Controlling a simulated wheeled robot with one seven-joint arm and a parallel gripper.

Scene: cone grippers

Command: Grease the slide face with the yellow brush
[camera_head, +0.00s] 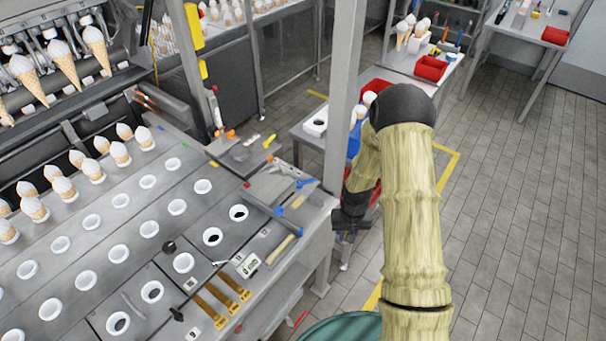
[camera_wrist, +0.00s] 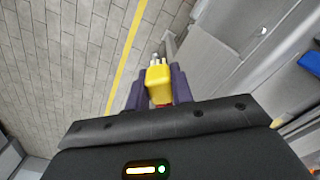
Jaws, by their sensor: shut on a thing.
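My gripper (camera_wrist: 159,88) is shut on the yellow brush (camera_wrist: 158,77), which sits between the two purple fingers. The brush's pale tip points away from the wrist, over or beside the edge of a grey metal surface (camera_wrist: 240,55); contact cannot be told. In the head view my gripper (camera_head: 350,216) is a dark shape right of the machine's front corner, and the brush is hidden there. I cannot tell which surface is the slide face.
Rows of white cups (camera_head: 183,262) and several cones (camera_head: 64,188) fill the deck. A grey post (camera_head: 345,85) stands behind my gripper. Tiled floor (camera_head: 530,210) is open at right.

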